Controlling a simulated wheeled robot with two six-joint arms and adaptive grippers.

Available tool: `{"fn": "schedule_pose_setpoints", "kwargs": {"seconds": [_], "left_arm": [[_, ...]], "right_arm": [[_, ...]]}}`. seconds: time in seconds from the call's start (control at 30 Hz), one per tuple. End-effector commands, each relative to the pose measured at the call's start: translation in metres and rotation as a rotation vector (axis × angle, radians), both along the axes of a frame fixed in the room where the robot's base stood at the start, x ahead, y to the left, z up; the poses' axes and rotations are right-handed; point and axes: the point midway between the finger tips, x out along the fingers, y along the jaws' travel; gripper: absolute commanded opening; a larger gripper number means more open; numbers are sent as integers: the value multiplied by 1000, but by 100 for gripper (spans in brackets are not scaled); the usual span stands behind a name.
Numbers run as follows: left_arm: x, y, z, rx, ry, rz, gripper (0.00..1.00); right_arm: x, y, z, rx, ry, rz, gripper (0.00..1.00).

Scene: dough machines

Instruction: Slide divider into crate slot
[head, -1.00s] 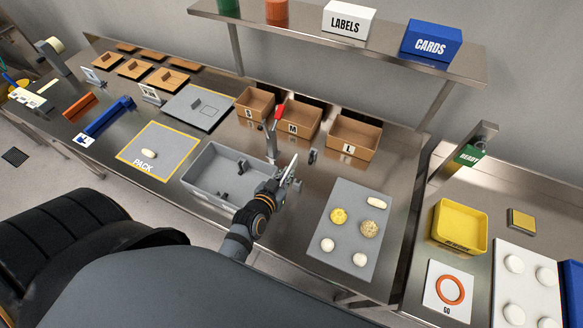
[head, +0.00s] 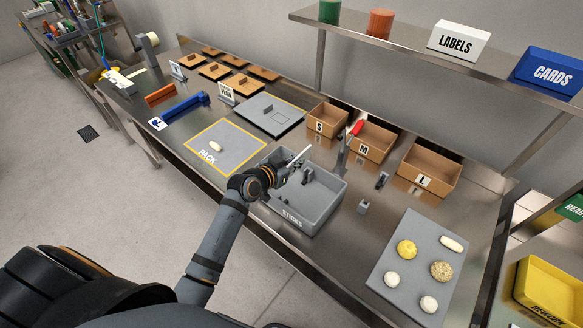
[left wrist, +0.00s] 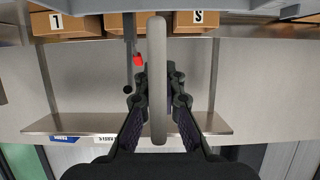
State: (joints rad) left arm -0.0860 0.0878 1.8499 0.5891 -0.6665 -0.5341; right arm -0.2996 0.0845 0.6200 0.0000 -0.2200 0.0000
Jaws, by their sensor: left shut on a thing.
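My left gripper (head: 284,171) is shut on a thin pale grey divider (head: 299,157). It appears over the left back part of the grey crate (head: 328,214). The divider stands out past the fingertips and looks edge-on and tilted in the head view; its lower edge is hidden, so I cannot tell whether it touches the crate. In the left wrist view the divider (left wrist: 157,60) is a long rounded bar between the fingers (left wrist: 157,90). Small dark slot pieces (head: 307,175) show inside the crate. My right gripper is not in view.
Cardboard boxes S (head: 326,120), M (head: 371,142) and L (head: 430,173) stand behind the crate, near a red-topped post (head: 356,128). The PACK mat (head: 232,139) lies left. A grey board (head: 405,280) with dough pieces lies right. Small clips stand on bare metal between.

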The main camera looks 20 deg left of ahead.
Motion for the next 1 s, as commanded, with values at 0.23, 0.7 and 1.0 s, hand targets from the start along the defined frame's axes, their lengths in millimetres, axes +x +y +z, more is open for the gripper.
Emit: {"fn": "schedule_pose_setpoints", "kwargs": {"seconds": [0.23, 0.7, 1.0], "left_arm": [[-1, 0, -1, 0, 0, 0, 0], [-1, 0, -29, -1, 0, 1, 0], [-1, 0, -51, -1, 0, 1, 0]], "right_arm": [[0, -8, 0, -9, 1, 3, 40], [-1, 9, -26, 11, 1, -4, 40], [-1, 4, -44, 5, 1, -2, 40]]}}
